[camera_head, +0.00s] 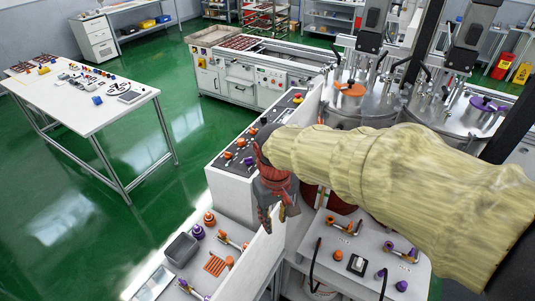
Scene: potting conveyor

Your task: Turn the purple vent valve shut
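Several purple parts are in view, and I cannot tell for sure which is the vent valve. A purple handwheel (487,104) sits on the lid of the right tank. A valve with a purple handle (404,254) is on the white front panel at lower right, with purple knobs near it. Purple knobs also show on the sloped console (247,160). My gripper (277,216) hangs fingers down over the white wall left of the front panel. Its fingers look apart, with nothing between them. It is away from the purple handwheel and the purple-handled valve. My sleeved arm hides part of the tanks.
An orange handwheel (351,90) sits on the left tank. A lower shelf at left holds a grey bin (181,249) and orange and purple parts. A thin white wall (262,262) stands beside it. A white table (88,104) is at far left, with open green floor between.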

